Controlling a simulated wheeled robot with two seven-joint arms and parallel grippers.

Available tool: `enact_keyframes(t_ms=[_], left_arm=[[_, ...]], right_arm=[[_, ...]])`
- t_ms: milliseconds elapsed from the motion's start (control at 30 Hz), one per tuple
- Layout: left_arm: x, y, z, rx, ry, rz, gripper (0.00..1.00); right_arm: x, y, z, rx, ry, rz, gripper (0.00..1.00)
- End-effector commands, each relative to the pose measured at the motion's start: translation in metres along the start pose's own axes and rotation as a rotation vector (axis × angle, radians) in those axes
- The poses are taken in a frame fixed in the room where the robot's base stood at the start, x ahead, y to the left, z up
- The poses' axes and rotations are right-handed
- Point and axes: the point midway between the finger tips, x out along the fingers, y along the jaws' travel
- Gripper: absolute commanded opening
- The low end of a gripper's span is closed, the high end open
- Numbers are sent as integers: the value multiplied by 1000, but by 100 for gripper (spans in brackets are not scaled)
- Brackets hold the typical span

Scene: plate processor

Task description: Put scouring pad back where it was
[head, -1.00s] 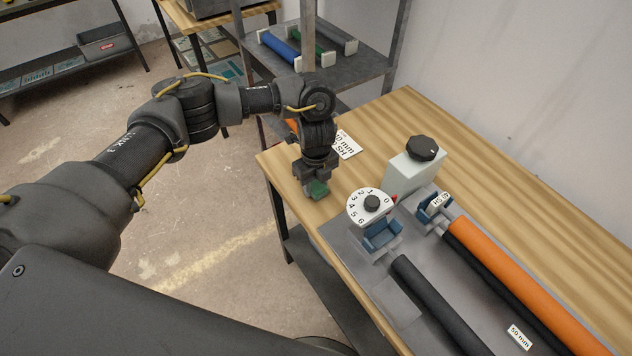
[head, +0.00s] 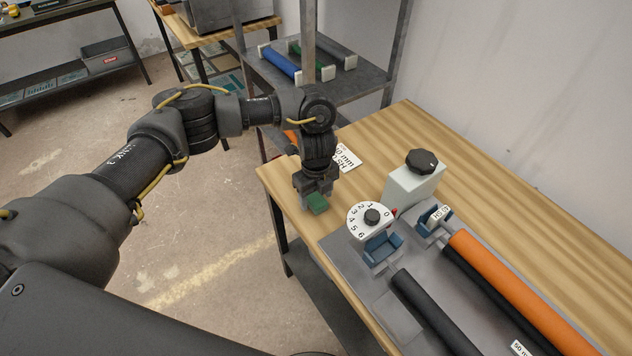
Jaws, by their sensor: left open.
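The green scouring pad (head: 317,204) is at the near left corner of the wooden table (head: 480,165), directly below my left gripper (head: 313,196). My left gripper points down with its fingers open, just above or around the pad. The fingertips partly cover the pad's upper edge, and I cannot tell whether they touch it. My right gripper is not in view.
The plate processor with a numbered dial (head: 371,217), a black knob (head: 422,161) and an orange roller (head: 510,285) stands right of the gripper. A white label (head: 346,158) lies behind the gripper. A grey shelf (head: 350,90) with rollers stands beyond. The table's right rear is clear.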

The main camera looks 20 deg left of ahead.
Motion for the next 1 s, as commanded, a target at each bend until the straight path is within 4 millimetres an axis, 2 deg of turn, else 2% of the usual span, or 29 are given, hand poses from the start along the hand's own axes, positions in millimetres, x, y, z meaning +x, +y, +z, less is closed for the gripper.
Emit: enact_keyframes(t_ms=[300,500,700,1000], left_arm=[[-66,-1,1,2,-6,-3,62],[-97,0,1,-1,-3,-2,62],[-112,0,0,-1,-1,0,62],[-112,0,0,-2,0,1,62]], right_arm=[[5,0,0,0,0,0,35],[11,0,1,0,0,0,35],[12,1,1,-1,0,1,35],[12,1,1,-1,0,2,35]])
